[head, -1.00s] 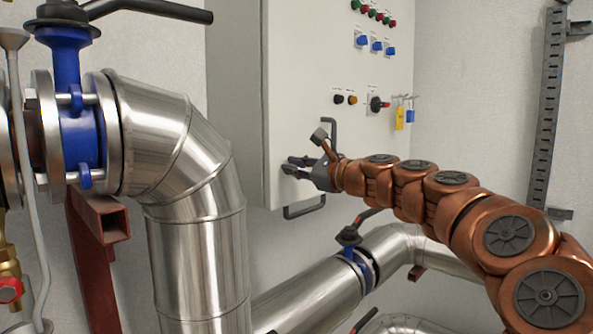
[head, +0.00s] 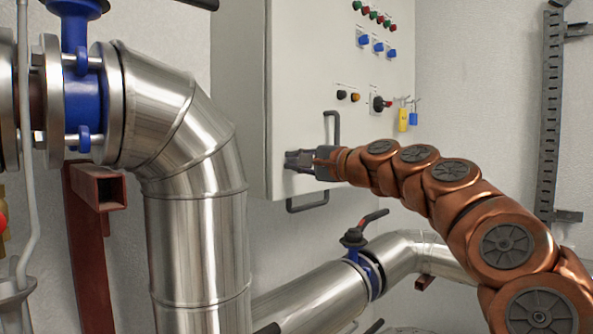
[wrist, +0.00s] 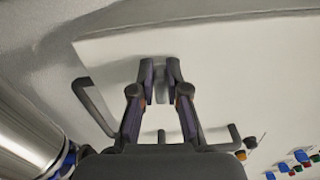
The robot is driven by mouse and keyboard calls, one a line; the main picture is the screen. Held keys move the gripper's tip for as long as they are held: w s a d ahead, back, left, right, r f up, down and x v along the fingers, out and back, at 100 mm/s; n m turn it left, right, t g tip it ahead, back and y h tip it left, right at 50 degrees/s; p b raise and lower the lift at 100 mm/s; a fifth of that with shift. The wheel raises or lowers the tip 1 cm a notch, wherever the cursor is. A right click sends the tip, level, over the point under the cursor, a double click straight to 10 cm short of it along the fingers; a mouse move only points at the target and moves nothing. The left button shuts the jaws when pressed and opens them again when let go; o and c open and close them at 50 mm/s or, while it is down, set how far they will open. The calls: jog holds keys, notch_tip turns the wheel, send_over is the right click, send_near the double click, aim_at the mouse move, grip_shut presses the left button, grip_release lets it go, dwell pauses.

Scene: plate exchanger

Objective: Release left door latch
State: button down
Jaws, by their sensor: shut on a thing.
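The left door latch (wrist: 161,87) is a small grey piece on the pale cabinet door (head: 340,60), between my fingertips in the wrist view. In the head view my gripper hides it. My gripper (head: 298,160) is at the lower left edge of the door, and its fingers are closed around the latch. The gripper also shows in the wrist view (wrist: 160,92), with a finger on each side of the latch. Whether the latch is locked or released cannot be told.
A door handle (head: 337,127) stands just above my gripper, and a bottom handle (head: 308,202) is below it. Knobs and padlocks sit at the door's right. A thick metal pipe (head: 195,220) stands left, and a valved pipe (head: 320,295) runs below.

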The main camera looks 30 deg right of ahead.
jog(key=shift+f+n+b, duration=0.1)
jog(key=shift+n+b, duration=0.3)
jog(key=shift+n, duration=0.2)
jog(key=c, duration=1.2)
grip_release()
jog(key=v, duration=1.2)
